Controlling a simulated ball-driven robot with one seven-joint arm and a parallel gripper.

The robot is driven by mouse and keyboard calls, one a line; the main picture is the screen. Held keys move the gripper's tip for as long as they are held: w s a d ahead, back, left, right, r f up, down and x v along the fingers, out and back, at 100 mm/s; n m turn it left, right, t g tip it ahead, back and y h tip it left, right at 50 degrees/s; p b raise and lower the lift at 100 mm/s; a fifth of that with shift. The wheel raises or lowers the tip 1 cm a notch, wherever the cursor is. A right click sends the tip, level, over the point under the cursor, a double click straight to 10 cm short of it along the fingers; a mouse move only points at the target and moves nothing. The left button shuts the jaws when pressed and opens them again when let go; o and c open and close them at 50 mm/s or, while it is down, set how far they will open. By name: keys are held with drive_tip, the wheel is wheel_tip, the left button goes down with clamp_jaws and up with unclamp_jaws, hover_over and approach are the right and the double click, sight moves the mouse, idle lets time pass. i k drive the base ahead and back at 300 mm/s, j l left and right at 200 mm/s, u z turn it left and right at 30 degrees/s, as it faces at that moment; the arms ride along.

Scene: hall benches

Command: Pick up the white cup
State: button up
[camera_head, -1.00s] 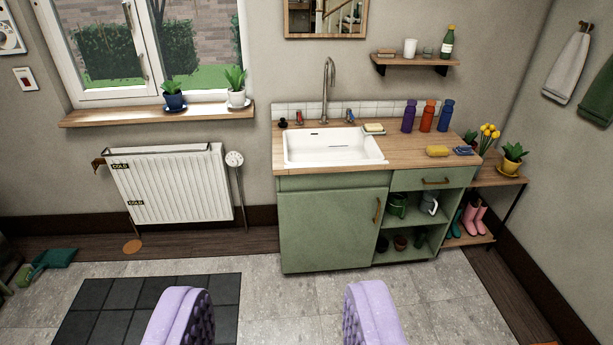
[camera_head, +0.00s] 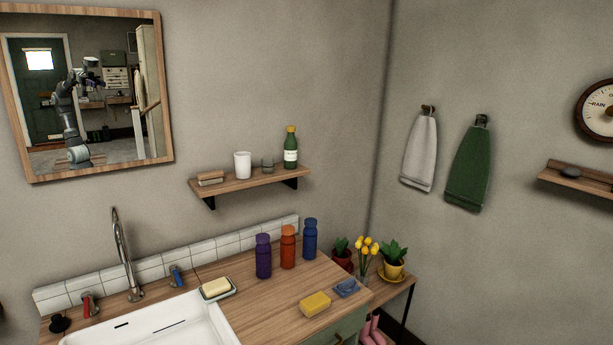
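The white cup (camera_head: 243,165) stands upright on a small wooden wall shelf (camera_head: 250,182) above the counter. A small glass (camera_head: 268,165) stands just right of it, and a stack of small brown blocks (camera_head: 210,178) lies to its left. A green bottle (camera_head: 291,150) with a yellow cap stands at the shelf's right end. Nothing covers the cup. My gripper's fingers do not show in the current view; my arm appears only small in the mirror, where its fingers cannot be made out.
Below the shelf, a wooden counter (camera_head: 262,285) holds a purple bottle (camera_head: 263,257), an orange bottle (camera_head: 288,247) and a blue bottle (camera_head: 310,239). A tall tap (camera_head: 123,255) rises behind the white sink (camera_head: 150,328). A framed mirror (camera_head: 168,100) hangs to the left. The wall space above the shelf is clear.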

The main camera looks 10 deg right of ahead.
sight(243, 160)
drive_tip(key=i+l+z, duration=0.15)
drive_tip(key=i+z, duration=0.5)
drive_tip(key=i, duration=0.2)
drive_tip(key=i+j+z, duration=0.1)
drive_tip(key=i+z, duration=0.25)
drive_tip(key=i+l+u, duration=0.1)
drive_tip(key=i+u, duration=0.25)
drive_tip(key=i+l+u, duration=0.2)
drive_tip(key=i+u, duration=0.2)
drive_tip(key=i, duration=0.2)
drive_tip(key=i+u, duration=0.2)
drive_tip(key=u, duration=0.2)
drive_tip(key=i+u, duration=0.15)
drive_tip(key=u, duration=0.2)
drive_tip(key=i+l+u, duration=0.15)
drive_tip(key=u, duration=0.25)
drive_tip(key=i+l+u, duration=0.15)
drive_tip(key=u, duration=0.2)
